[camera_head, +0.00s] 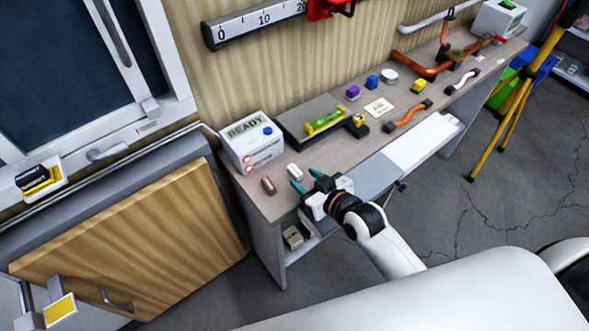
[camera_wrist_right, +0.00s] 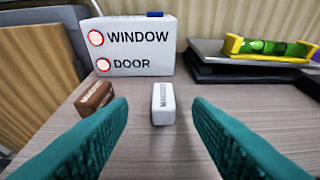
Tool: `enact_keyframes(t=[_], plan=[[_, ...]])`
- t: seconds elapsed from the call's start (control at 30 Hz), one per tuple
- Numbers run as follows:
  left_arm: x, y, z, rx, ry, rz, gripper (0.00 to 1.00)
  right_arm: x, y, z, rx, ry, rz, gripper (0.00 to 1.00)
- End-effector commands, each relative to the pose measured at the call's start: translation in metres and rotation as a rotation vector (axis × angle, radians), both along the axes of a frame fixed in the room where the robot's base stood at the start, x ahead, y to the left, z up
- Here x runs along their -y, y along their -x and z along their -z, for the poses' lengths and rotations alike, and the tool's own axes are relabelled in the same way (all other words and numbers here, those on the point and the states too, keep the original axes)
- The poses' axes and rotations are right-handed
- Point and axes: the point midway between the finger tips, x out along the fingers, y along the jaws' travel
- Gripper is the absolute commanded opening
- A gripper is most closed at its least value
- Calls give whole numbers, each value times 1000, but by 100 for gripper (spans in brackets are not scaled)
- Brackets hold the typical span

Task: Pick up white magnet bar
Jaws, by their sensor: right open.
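The white magnet bar (camera_head: 294,172) lies on the desk in front of the READY box, and it also shows in the right wrist view (camera_wrist_right: 163,103), where it sits centred between the fingers and beyond their tips. My right gripper (camera_head: 305,180) is open, with green fingers, just in front of the bar and apart from it. Its fingers also show at both sides of the right wrist view (camera_wrist_right: 160,115), with nothing between the tips. A brown bar (camera_head: 268,185) lies left of the white one, near the left finger in the wrist view (camera_wrist_right: 95,96). My left gripper does not show.
The white READY box (camera_head: 252,140) with WINDOW and DOOR lamps (camera_wrist_right: 130,47) stands behind the bars. A green-and-yellow level (camera_head: 324,122) rests on a dark plate to the right. Orange and white handles, coloured blocks and a card lie further along the desk.

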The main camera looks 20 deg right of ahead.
Motion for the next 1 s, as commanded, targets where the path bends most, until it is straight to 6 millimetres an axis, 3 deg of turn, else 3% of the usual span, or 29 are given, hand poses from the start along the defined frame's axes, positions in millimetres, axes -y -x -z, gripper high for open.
enact_keyframes(t=[0.43,0.73,1.0], plan=[[1,-14,-13,20,2,1,0,-13,-47,15,1,-1,0,45],[1,-14,-13,20,2,1,0,-14,-51,19,0,0,-1,45],[1,-13,-13,19,2,1,0,-14,-51,19,0,0,0,3]])
